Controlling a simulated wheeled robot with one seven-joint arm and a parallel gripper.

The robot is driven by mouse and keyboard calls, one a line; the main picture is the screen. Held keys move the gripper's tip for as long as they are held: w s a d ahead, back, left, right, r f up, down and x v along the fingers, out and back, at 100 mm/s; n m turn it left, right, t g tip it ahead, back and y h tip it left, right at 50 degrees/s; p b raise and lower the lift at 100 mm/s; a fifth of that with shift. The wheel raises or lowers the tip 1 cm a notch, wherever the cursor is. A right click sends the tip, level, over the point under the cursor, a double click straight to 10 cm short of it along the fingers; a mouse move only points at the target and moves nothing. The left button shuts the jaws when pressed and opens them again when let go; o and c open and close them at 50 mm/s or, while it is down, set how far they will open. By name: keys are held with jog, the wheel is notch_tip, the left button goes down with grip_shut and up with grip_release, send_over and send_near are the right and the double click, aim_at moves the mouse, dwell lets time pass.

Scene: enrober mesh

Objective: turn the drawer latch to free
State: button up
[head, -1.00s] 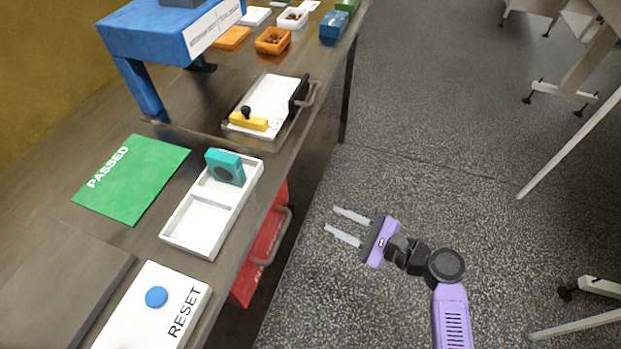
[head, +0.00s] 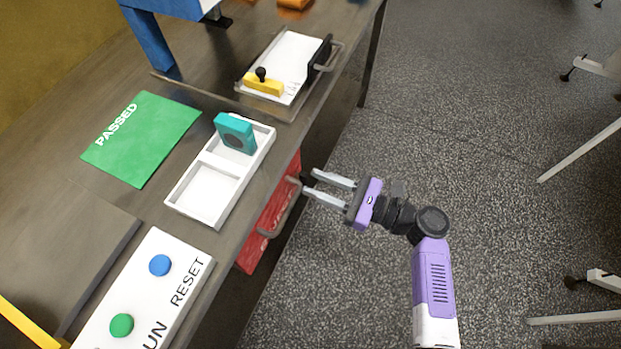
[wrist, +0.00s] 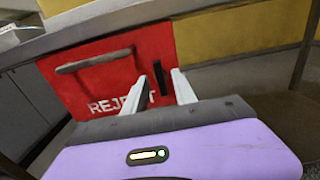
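The red reject drawer front (wrist: 110,72) fills the middle of the wrist view, with a grey bar handle on its left. It also shows in the head view (head: 258,240) below the bench edge. A black upright bar, which looks like the drawer latch (wrist: 160,78), is on the right part of the red front. My gripper (head: 310,182) is open and points at the drawer front. In the wrist view its two pale fingers lie on either side of the black bar. Whether they touch it I cannot tell. The fingers cover part of the word REJECT.
On the bench are a white two-compartment tray (head: 182,200) with a teal block (head: 236,128), a green PASSED mat (head: 140,150) and a button panel (head: 165,300). A framed tray (head: 300,62) with a yellow, black-knobbed bar lies farther back.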

aim_at(301, 180)
jog(key=shift+x, duration=1.1)
grip_shut()
